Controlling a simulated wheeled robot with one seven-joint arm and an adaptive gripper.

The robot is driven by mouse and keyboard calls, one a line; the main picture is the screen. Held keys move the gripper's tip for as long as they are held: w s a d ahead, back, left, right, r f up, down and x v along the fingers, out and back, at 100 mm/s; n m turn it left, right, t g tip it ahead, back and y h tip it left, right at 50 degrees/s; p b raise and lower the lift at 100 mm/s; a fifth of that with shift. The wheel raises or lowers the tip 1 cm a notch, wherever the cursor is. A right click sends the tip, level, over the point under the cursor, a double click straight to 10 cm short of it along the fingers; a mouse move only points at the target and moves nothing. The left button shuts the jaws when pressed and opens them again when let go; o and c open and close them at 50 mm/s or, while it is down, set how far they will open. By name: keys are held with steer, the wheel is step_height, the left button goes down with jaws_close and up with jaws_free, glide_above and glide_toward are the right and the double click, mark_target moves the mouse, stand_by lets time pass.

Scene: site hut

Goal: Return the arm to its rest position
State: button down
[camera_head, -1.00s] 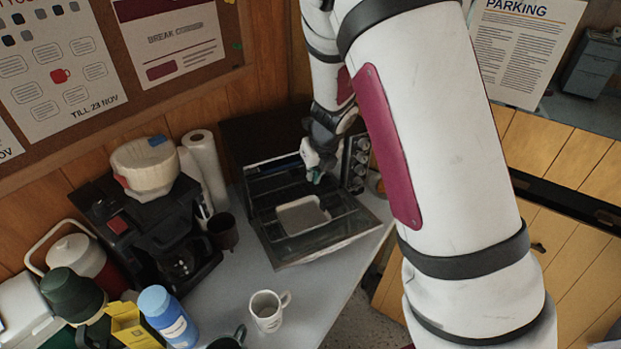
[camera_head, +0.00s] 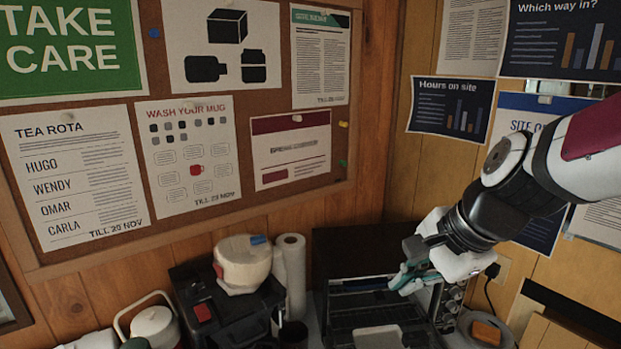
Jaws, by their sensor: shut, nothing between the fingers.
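My gripper (camera_head: 402,279) shows at the right of the head view, at the end of my white and black arm. Its teal fingers point left and down, in front of the black toaster oven (camera_head: 362,252). They look shut, with nothing held. The oven stands against the wall in the corner, and its door looks open. A pale tray (camera_head: 378,338) shows at the bottom edge, partly cut off. My gripper hides part of the oven's right side and its knobs.
Left of the oven stand a paper towel roll (camera_head: 291,270) and a coffee machine (camera_head: 222,310) with a cream bowl-shaped thing (camera_head: 243,264) on top. A white-lidded jug (camera_head: 153,325) is further left. An orange block (camera_head: 486,333) lies right of the oven. The wall behind carries a notice board (camera_head: 255,212).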

steer(key=s+d+r+n+h, duration=0.1)
steer(key=s+d+r+n, duration=0.1)
steer(key=s+n, duration=0.5)
steer(key=s+d+r+n+h, duration=0.1)
steer(key=s+r+n+h, duration=0.1)
steer(key=s+n, duration=0.4)
steer(key=shift+s+d+n+t, duration=0.4)
steer(key=shift+s, duration=0.4)
steer(key=c, duration=2.3)
jaws_free()
steer(key=shift+r, duration=0.15)
